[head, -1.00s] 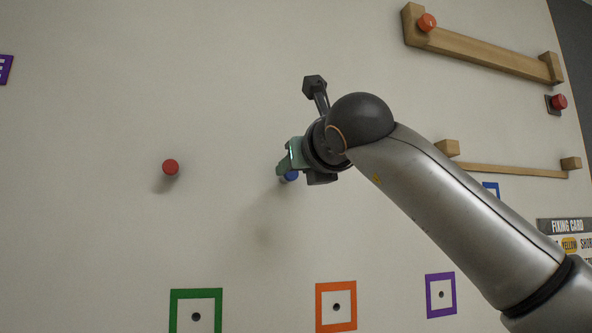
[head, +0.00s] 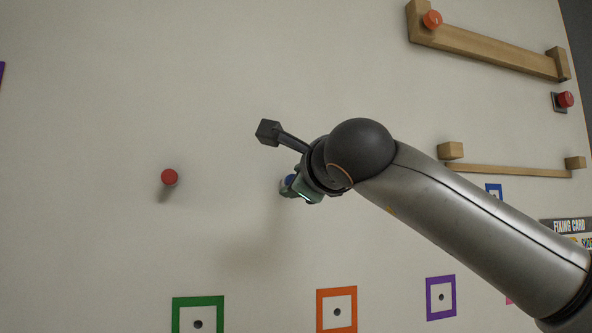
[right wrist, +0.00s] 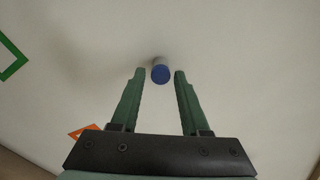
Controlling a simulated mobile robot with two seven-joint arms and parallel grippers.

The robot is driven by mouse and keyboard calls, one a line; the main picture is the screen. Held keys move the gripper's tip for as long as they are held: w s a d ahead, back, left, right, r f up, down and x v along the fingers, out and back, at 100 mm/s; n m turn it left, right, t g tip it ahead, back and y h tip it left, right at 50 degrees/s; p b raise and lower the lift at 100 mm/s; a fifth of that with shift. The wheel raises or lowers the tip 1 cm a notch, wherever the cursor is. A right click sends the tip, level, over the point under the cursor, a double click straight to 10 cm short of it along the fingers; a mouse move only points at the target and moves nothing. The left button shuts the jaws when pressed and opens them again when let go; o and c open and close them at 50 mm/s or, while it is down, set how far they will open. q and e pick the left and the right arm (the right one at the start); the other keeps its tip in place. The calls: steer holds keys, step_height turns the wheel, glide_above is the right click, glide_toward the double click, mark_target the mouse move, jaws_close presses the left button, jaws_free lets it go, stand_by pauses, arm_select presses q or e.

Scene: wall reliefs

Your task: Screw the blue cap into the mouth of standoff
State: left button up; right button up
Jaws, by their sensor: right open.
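The blue cap (head: 290,181) sits at the end of a pale standoff that stands out from the wall, and it is partly hidden by my right gripper in the head view. In the right wrist view the cap (right wrist: 160,74) shows as a round blue face, with a little of the pale standoff (right wrist: 157,62) behind it. How deep the cap sits in the mouth cannot be told. My right gripper (right wrist: 160,82) is open, with one fingertip on each side of the cap and a gap on both sides. My left gripper is not in view.
A red-capped peg (head: 169,177) stands out from the wall at left. Green (head: 198,300), orange (head: 337,291) and purple (head: 441,278) frames with holes lie below. Wooden rails (head: 490,48) are at upper right. The wall around the cap is clear.

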steer(key=n+p, duration=0.4)
steer(key=n, duration=0.6)
steer(key=shift+n+p, duration=0.3)
steer(key=shift+p, duration=0.05)
steer(key=shift+c, duration=0.2)
jaws_close()
steer(key=shift+m+b, duration=1.9)
steer(key=shift+m, duration=0.7)
